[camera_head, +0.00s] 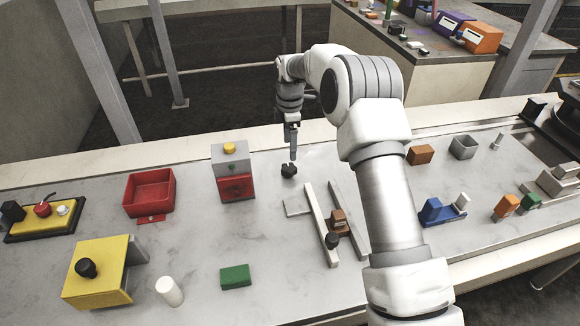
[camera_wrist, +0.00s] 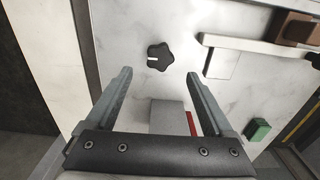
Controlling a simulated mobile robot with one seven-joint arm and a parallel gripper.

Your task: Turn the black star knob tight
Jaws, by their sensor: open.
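The black star knob (camera_head: 289,171) sits on the grey-white marble table top near its back edge. In the wrist view the knob (camera_wrist: 160,57) shows several rounded lobes and a white mark pointing left. My gripper (camera_head: 293,157) points down just above the knob in the head view. In the wrist view my gripper (camera_wrist: 159,73) is open and empty, its two fingers spread wider than the knob. The knob appears just beyond the fingertips, roughly centred between them. The fingers do not touch it. What lies beneath the knob is hidden.
A grey box with a yellow button and red front (camera_head: 232,170) stands left of the knob. Pale rails (camera_head: 321,224) with a brown block (camera_head: 338,219) lie to the right. A red bin (camera_head: 150,193) is farther left. Bare table surrounds the knob.

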